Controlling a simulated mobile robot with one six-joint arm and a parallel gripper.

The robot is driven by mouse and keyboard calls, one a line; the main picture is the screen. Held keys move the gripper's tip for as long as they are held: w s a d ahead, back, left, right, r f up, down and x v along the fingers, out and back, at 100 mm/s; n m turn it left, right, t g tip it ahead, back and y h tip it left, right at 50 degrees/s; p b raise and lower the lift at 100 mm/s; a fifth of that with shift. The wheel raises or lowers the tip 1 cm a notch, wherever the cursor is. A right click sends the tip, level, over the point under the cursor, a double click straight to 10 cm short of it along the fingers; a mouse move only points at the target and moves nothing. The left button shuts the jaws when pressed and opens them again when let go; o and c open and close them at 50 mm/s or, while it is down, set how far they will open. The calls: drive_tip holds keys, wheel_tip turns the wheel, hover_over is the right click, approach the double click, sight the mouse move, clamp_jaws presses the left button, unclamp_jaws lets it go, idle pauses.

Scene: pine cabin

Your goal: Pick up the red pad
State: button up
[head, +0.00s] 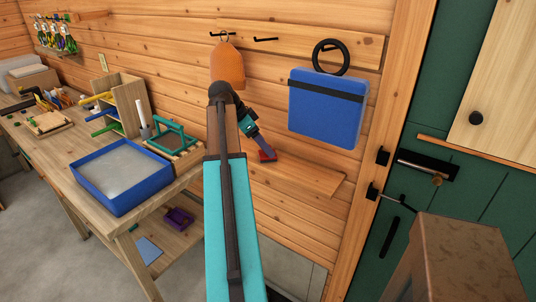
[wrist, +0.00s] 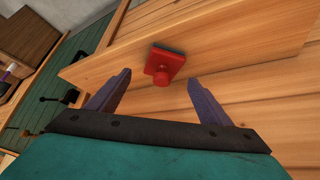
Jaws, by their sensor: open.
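The red pad (wrist: 168,62) is a small red block with a round knob and a dark edge. It lies on a pale wooden shelf (wrist: 225,40) on the wall. In the head view the red pad (head: 267,156) shows just below my fingers, at the left part of the shelf (head: 310,178). My gripper (wrist: 160,77) is open and empty, its two purple fingers spread to either side of the knob's end of the pad in the picture. I cannot tell the remaining gap. In the head view my gripper (head: 264,149) is small and partly blurred.
A blue bag (head: 325,112) with a black ring hangs right of my arm, and an orange board (head: 228,66) hangs behind it. A workbench with a blue tray (head: 112,206) stands left. A green door (head: 468,190) is at the right. The shelf's right part is bare.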

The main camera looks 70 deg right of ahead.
drive_tip(key=shift+p+x, duration=0.5)
drive_tip(key=shift+x, duration=1.4)
drive_tip(key=c, duration=1.3)
drive_tip(key=shift+r, duration=0.1)
drive_tip(key=shift+c, duration=0.2)
drive_tip(key=shift+a+r+b, duration=0.1)
drive_tip(key=shift+r+b, duration=0.65)
drive_tip(key=shift+r, duration=0.95)
drive_tip(key=s+a+r+b, duration=0.1)
drive_tip(key=s+a+b, duration=0.2)
drive_tip(key=a, duration=1.2)
drive_tip(key=shift+a+r, duration=0.25)
drive_tip(key=shift+a, duration=0.05)
